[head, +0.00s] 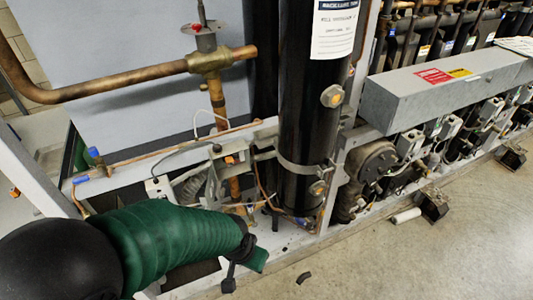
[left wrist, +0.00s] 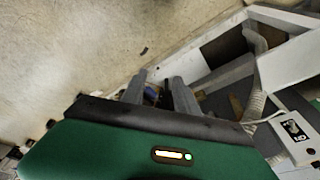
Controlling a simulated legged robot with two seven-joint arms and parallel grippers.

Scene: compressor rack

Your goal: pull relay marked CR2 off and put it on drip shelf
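My left gripper (left wrist: 160,92) shows in the left wrist view with its two grey fingers apart. I see nothing clearly held between them; a small blue and dark detail shows in the gap, apparently beyond the fingers. In the head view my green left arm reaches in from the left, low in front of the rack's frame. A white box (left wrist: 296,136) with a black marking sits at the right of the left wrist view, beside a ribbed conduit. Its marking is too small to read. I cannot pick out the CR2 relay or the drip shelf with certainty. My right gripper is not in view.
A black vertical cylinder (head: 305,110) stands by the rack frame. A copper pipe with a brass valve (head: 208,62) crosses behind. A long grey box (head: 440,88) with red and yellow labels is at right. Concrete floor (head: 400,265) is mostly clear, with a small dark scrap (head: 303,277).

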